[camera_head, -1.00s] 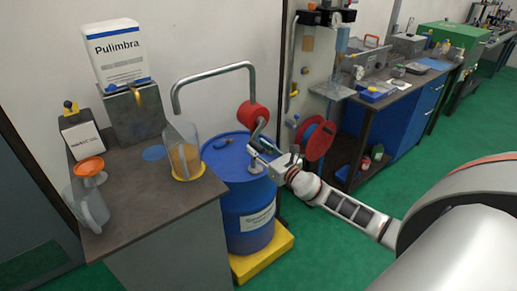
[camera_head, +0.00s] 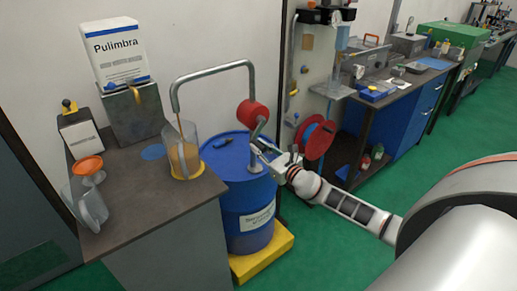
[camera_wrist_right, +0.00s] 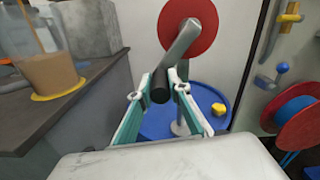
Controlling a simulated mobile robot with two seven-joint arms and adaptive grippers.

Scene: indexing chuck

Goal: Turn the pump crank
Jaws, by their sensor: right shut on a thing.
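The pump has a red round body (camera_head: 251,114) above a blue drum (camera_head: 247,207); its grey pipe (camera_head: 213,71) arches over to the clear jug (camera_head: 184,154). A thin brown stream falls from the pipe end into the jug, which holds amber-brown liquid. In the right wrist view, the grey crank arm (camera_wrist_right: 180,44) comes down from the red body (camera_wrist_right: 195,17) to a black handle (camera_wrist_right: 160,84). My right gripper (camera_head: 266,150) is shut on this handle; its fingers lie on either side in the wrist view (camera_wrist_right: 166,87). My left gripper is out of view.
The drum stands on a yellow base (camera_head: 262,256). Left is a grey counter (camera_head: 150,205) with an orange funnel (camera_head: 88,166), a clear pitcher (camera_head: 90,207) and a Pulimbra container (camera_head: 115,58). A red reel (camera_head: 318,140) and workbench stand right. Green floor is open in front.

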